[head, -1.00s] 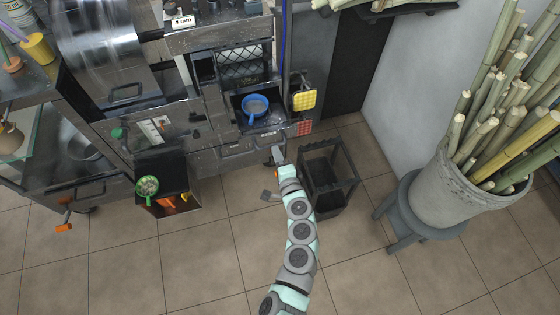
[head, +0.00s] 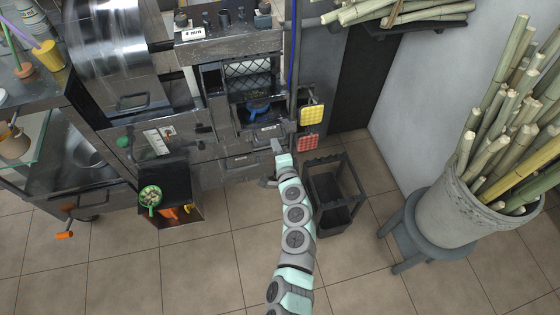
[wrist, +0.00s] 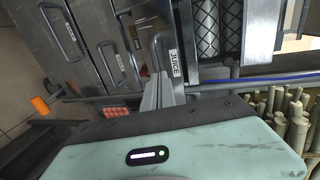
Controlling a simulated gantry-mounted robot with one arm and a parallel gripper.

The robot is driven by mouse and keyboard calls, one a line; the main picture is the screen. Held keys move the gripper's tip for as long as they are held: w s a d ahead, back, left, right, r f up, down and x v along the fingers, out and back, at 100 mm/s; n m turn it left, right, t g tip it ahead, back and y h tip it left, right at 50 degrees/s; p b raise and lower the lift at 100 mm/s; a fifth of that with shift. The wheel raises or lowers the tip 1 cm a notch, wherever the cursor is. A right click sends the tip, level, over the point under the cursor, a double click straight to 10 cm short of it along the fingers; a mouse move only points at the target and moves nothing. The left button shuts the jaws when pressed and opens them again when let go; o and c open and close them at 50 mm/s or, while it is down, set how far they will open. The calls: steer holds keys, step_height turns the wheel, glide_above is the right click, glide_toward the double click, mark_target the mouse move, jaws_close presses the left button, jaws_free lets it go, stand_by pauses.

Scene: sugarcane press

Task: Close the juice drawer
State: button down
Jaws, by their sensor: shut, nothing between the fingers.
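The juice drawer (head: 268,131) is a dark metal drawer in the press cabinet, with a blue strainer (head: 258,107) partly visible in the bay above its front. The drawer is mostly in; I cannot tell whether its front is fully flush. In the wrist view, its front carries a white JUICE label (wrist: 174,63) and a bar handle (wrist: 158,45). My gripper (head: 277,146) is shut and empty, just in front of the drawer's lower right. In the wrist view, my fingers (wrist: 161,88) point at the drawer front beside the label; contact is unclear.
A black open-frame bin (head: 332,190) stands on the floor right of my arm. Yellow and red sponges (head: 312,116) hang right of the drawer. A dark box (head: 172,195) with a green bowl stands left. Sugarcane fills a bucket (head: 470,205) at right. Front floor is clear.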

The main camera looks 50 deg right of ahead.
mark_target(271, 129)
steer(key=b+x, duration=0.1)
steer(key=x, duration=0.2)
steer(key=r+b+x, duration=0.1)
steer(key=x, duration=0.2)
steer(key=b+x, duration=0.1)
steer(key=x, duration=0.2)
steer(key=shift+w+d+r, duration=0.2)
steer(key=shift+r, duration=0.15)
steer(key=shift+s+a+r+p, duration=0.3)
steer(key=shift+r+p, duration=0.1)
steer(key=shift+p, duration=0.2)
steer(key=p+v, duration=0.4)
steer(key=v, duration=0.9)
steer(key=shift+s+f, duration=0.15)
steer(key=shift+f, duration=0.2)
